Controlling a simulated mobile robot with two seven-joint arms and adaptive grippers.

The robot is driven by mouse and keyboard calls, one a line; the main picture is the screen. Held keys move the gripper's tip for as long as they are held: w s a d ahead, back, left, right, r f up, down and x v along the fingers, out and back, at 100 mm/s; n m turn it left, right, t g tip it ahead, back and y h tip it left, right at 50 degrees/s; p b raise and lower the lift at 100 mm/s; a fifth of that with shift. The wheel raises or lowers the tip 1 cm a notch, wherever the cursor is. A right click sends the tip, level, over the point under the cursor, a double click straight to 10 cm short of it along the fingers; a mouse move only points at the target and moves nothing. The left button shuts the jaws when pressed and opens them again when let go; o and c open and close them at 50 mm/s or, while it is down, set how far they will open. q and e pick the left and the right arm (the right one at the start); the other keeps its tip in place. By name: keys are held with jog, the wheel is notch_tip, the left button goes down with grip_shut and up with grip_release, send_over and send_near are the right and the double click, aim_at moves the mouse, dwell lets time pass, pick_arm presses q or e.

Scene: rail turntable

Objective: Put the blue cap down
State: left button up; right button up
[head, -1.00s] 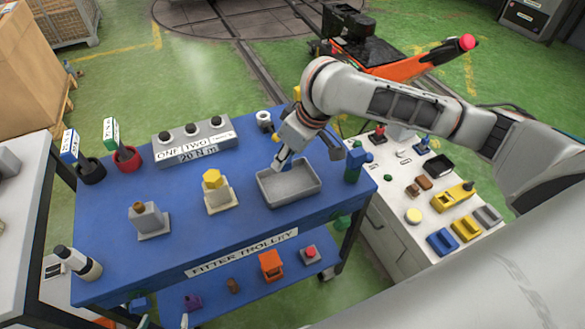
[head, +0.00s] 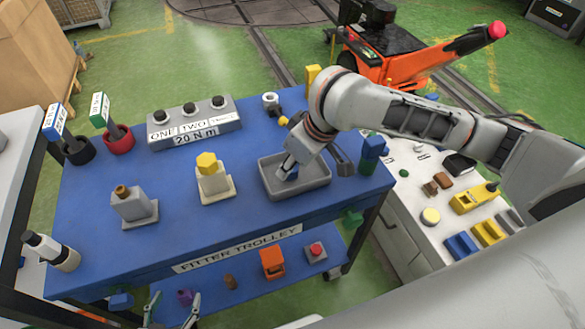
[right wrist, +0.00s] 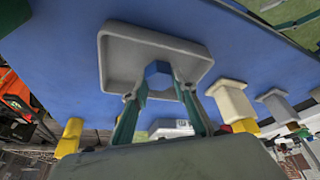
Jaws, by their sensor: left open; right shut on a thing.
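My right gripper (head: 287,173) reaches down into the grey tray (head: 322,185) on the blue trolley top. It is shut on the blue cap (right wrist: 158,70), which shows between the fingertips in the right wrist view, over the tray (right wrist: 112,65). In the head view only a little of the blue cap (head: 292,175) shows beside the fingers. I cannot tell whether the cap touches the tray floor. My left gripper (head: 170,310) is open and empty at the bottom edge of the head view, in front of the trolley's lower shelf.
A yellow-capped post (head: 208,170) and a grey post with a brown top (head: 130,203) stand left of the tray. A grey socket block (head: 193,124) is behind. A blue-green object (head: 371,153) stands close right of the tray. The trolley's front middle is clear.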

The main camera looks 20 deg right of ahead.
jog(key=shift+f, duration=0.5)
pick_arm(q)
jog(key=shift+w+d+f, duration=0.1)
jog(key=shift+f, duration=0.5)
pick_arm(e)
jog(key=shift+r, duration=0.15)
jog(key=o, duration=1.2)
jog(key=shift+o, duration=0.2)
